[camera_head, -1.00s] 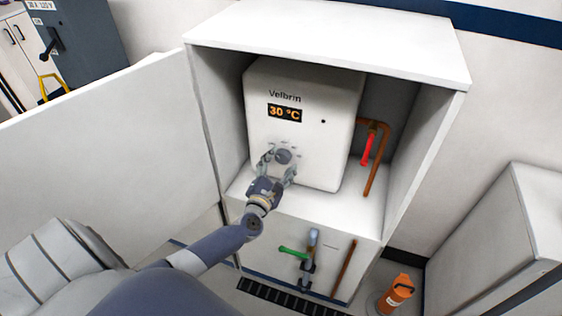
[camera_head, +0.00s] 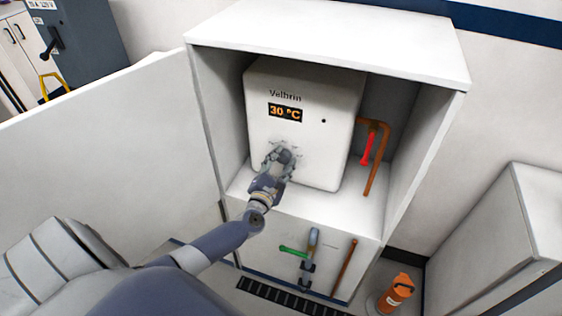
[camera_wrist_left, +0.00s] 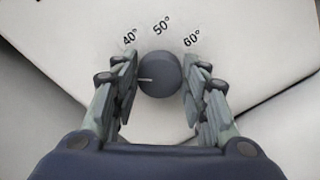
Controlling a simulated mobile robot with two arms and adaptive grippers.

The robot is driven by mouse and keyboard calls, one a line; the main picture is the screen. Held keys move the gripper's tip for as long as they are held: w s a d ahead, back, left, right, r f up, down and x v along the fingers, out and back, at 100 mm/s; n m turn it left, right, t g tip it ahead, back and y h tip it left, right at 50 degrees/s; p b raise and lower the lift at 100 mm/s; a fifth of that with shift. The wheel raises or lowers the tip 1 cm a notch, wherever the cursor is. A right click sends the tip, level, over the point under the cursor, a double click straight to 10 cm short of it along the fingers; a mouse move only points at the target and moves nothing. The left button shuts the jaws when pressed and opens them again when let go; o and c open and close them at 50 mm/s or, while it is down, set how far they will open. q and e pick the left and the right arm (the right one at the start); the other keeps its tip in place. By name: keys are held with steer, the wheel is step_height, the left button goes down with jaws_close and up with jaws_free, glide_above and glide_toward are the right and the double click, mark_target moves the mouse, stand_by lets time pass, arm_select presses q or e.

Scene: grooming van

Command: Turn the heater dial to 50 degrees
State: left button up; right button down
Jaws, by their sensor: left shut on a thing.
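The white heater (camera_head: 335,125) stands inside an open white cabinet, and its display (camera_head: 285,112) reads 30 °C. Its round dark dial (camera_wrist_left: 160,74) shows in the left wrist view, with 40°, 50° and 60° printed around its upper side. A pale pointer line on the dial points to the left, below the 40° mark. My left gripper (camera_wrist_left: 158,84) is shut on the dial, one finger on each side. In the head view my left gripper (camera_head: 280,158) covers most of the dial. My right gripper is not in view.
The open cabinet door (camera_head: 110,140) is at the left, and the cabinet's side wall is at the right. A copper pipe with a red handle (camera_head: 366,149) is beside the heater. A green-handled valve (camera_head: 293,251) is below. An orange bottle (camera_head: 397,292) stands on the floor.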

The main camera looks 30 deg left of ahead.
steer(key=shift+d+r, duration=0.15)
arm_select(q)
steer(key=m+p, duration=0.1)
steer(key=m, duration=0.2)
steer(key=m+p, duration=0.1)
steer(key=m, duration=0.3)
steer(key=shift+d+m, duration=0.1)
steer(key=shift+m, duration=0.3)
steer(key=m+p, duration=0.1)
steer(key=m, duration=0.3)
steer(key=shift+f+m, duration=0.15)
steer(key=shift+m, duration=0.15)
steer(key=m, duration=0.3)
steer(key=shift+f+p, duration=0.1)
steer(key=shift+p, duration=0.2)
steer(key=shift+m, duration=0.9)
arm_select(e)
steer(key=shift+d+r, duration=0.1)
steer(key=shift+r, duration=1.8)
arm_select(q)
steer(key=shift+m, duration=0.3)
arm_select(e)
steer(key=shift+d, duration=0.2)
arm_select(q)
steer(key=o, duration=1.1)
steer(key=shift+c, duration=0.2)
